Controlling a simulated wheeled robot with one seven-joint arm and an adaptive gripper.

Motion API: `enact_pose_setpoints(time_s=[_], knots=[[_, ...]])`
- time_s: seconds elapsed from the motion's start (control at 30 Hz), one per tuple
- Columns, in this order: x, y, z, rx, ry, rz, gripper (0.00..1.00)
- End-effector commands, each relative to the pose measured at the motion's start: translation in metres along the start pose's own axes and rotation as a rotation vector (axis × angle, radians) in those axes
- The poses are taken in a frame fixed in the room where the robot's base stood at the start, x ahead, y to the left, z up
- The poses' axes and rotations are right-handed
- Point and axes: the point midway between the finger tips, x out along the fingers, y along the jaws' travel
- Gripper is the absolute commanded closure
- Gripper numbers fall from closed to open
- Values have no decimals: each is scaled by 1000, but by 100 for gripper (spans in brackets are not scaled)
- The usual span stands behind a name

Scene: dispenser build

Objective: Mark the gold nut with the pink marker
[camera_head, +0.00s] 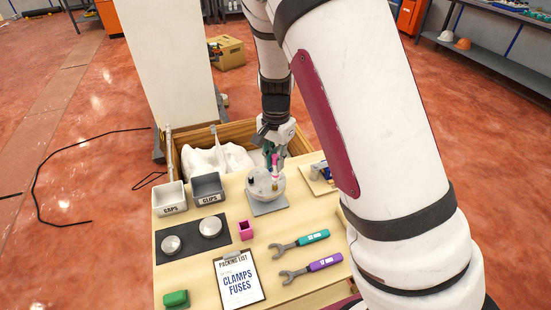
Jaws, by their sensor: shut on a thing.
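My gripper (271,148) points down over the round grey dispenser part (257,187) near the back of the table. It is shut on the pink marker (275,160), which stands roughly upright between the fingers. A small gold piece, apparently the gold nut (275,186), shows right below the marker on the round part. I cannot tell whether the marker touches it. A dark knob stands on the left of the same round part, which rests on a grey square plate (268,208).
Bins marked CAPS (171,206) and CLIPS (208,199) stand left. A dark mat (190,250) holds two metal domes. A pink square cup (245,230), two wrenches (305,241), a clipboard (240,279) and a green block (176,299) lie in front. A wooden crate (237,130) stands behind.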

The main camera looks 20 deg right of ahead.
Motion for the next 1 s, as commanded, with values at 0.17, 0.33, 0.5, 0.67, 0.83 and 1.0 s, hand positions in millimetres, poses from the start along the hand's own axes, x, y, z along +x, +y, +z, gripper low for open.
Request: enact_pose_setpoints(time_s=[0.17, 0.33, 0.5, 0.67, 0.83, 1.0], knots=[[2, 0, 0, 0, 0, 0, 100], [4, 0, 0, 0, 0, 0, 100], [6, 0, 0, 0, 0, 0, 100], [8, 0, 0, 0, 0, 0, 100], [10, 0, 0, 0, 0, 0, 100], [11, 0, 0, 0, 0, 0, 100]])
